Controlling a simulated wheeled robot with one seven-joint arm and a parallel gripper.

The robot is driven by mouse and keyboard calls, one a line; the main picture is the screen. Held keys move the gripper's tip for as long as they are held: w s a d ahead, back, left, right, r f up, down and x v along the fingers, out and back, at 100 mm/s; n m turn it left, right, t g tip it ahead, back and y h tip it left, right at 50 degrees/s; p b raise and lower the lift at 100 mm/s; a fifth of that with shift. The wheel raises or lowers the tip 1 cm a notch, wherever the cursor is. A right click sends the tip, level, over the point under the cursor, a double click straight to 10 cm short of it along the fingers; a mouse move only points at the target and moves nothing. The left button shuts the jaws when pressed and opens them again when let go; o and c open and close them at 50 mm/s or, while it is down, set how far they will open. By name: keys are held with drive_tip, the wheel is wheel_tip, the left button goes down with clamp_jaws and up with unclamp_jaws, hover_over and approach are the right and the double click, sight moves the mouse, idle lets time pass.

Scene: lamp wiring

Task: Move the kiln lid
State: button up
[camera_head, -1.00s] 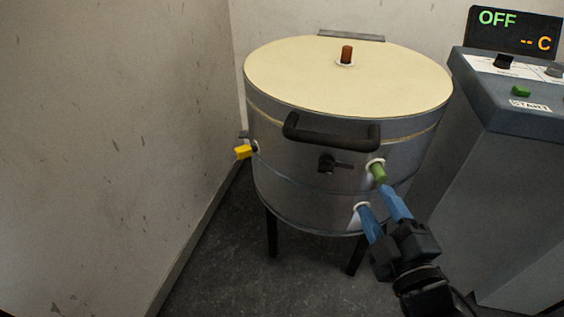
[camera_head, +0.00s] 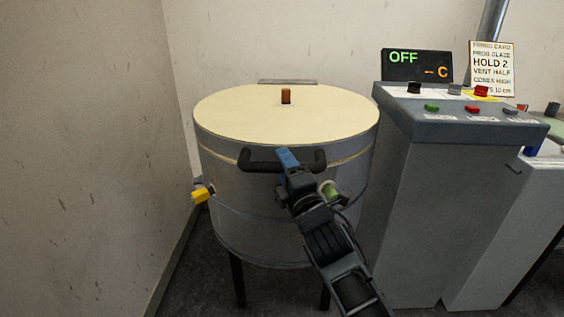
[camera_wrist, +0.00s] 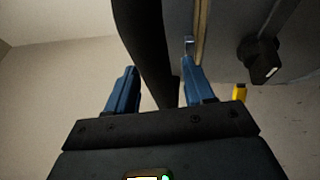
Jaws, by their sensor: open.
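The kiln lid (camera_head: 330,108) is a cream disc lying closed on the round grey metal kiln (camera_head: 248,230). A brown plug (camera_head: 286,96) stands up from its top. The black bar handle (camera_head: 258,163) is on the front of the lid. My gripper (camera_head: 288,158) is at the middle of the handle, its blue fingers partly covering it. In the wrist view the handle (camera_wrist: 150,50) passes between the two open fingers (camera_wrist: 155,88). Whether either finger touches it, I cannot tell. The gripper and arm hide part of the kiln's front.
A yellow plug (camera_head: 201,195) sticks out of the kiln's left side. A green plug (camera_head: 330,190) is beside my wrist. The grey control console (camera_head: 440,130) stands close on the right, its display (camera_head: 416,64) reading OFF. A wall (camera_head: 90,150) is on the left.

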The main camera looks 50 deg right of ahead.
drive_tip(key=shift+x, duration=0.8)
drive_tip(key=shift+c, duration=0.2)
clamp_jaws()
